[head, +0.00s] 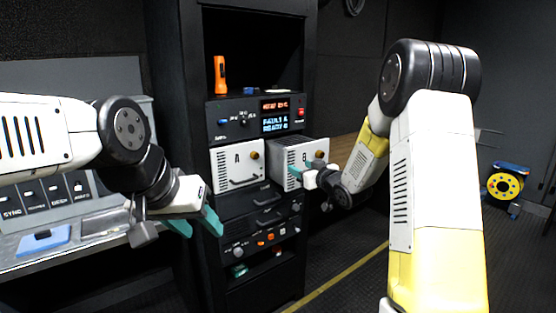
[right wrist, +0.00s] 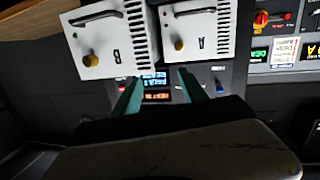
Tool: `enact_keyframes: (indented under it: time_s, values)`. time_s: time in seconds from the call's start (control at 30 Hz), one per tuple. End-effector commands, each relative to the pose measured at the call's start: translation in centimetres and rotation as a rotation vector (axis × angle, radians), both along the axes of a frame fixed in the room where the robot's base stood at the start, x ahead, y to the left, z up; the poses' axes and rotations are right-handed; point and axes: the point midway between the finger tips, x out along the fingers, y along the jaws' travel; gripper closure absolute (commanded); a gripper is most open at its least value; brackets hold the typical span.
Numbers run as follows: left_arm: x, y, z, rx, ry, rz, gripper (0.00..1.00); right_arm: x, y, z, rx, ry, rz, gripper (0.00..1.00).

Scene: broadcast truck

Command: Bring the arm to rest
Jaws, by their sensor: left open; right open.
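My right gripper (head: 305,168) is in front of the equipment rack, beside the face of the white module B (head: 288,158). Its two teal fingers (right wrist: 159,78) are apart with nothing between them in the right wrist view, which looks upside down at the rack. My right arm covers part of module B in the head view. Module B juts out of the rack further than white module A (head: 237,165). My left gripper (head: 197,222) is open and empty, left of the rack and in front of the desk.
The black rack holds a lit display panel (head: 275,115), with an orange torch (head: 220,74) above it. A sloped desk (head: 80,243) with a blue pad (head: 44,236) stands left. A yellow cable reel (head: 504,186) is far right. Floor right of the rack is mostly clear.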

Motion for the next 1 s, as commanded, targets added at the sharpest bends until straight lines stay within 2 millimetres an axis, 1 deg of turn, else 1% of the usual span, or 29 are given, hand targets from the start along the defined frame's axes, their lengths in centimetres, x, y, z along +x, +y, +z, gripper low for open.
enact_keyframes:
  time_s: [0.03,0.17,0.23,0.27,0.37,0.47,0.5,0.57,0.6,0.63,0.67,0.7,0.77,0.8,0.9,1.0]
  values:
    - [0.0,0.0,0.0,0.0,0.0,0.0,0.54,-0.3,-0.5,1.0,-0.007,0.01,-0.022,0.49]
    - [0.0,0.0,0.0,0.0,0.0,0.0,0.54,-1.5,-2.1,2.6,-0.031,0.065,-0.086,0.49]
    - [0.0,0.0,0.0,0.0,0.0,0.0,0.54,-2.6,-3.2,3.7,-0.043,0.105,-0.127,0.49]
    - [0.0,0.0,0.0,0.0,0.0,0.0,0.54,-3.2,-3.7,4.2,-0.047,0.124,-0.148,0.49]
    - [0.0,0.0,0.0,0.0,0.0,0.0,0.54,-6.1,-5.5,5.9,-0.058,0.209,-0.219,0.49]
    - [0.0,0.0,0.0,0.0,0.0,0.0,0.54,-10.3,-7.1,7.1,-0.062,0.318,-0.283,0.49]
    - [0.0,0.0,0.0,0.0,0.0,0.0,0.54,-12.2,-7.6,7.4,-0.061,0.363,-0.304,0.49]
    - [0.0,0.0,0.0,0.0,0.0,0.0,0.54,-15.3,-8.1,7.7,-0.057,0.432,-0.329,0.49]
    - [0.0,0.0,0.0,0.0,0.0,0.0,0.54,-17.4,-8.3,7.7,-0.054,0.479,-0.341,0.49]
    - [0.0,0.0,0.0,0.0,0.0,0.0,0.54,-19.1,-8.4,7.8,-0.05,0.515,-0.348,0.49]
    - [0.0,0.0,0.0,0.0,0.0,0.0,0.54,-20.8,-8.5,7.7,-0.047,0.552,-0.353,0.49]
    - [0.0,0.0,0.0,0.0,0.0,0.0,0.54,-23.2,-8.5,7.6,-0.042,0.599,-0.358,0.49]
    - [0.0,0.0,0.0,0.0,0.0,0.0,0.54,-26.6,-8.3,7.4,-0.035,0.669,-0.358,0.49]
    - [0.0,0.0,0.0,0.0,0.0,0.0,0.54,-28.9,-8.0,7.1,-0.03,0.713,-0.354,0.49]
    - [0.0,0.0,0.0,0.0,0.0,0.0,0.54,-33.8,-7.4,6.4,-0.023,0.809,-0.339,0.49]
    - [0.0,0.0,0.0,0.0,0.0,0.0,0.54,-37.3,-6.8,5.8,-0.021,0.879,-0.32,0.49]
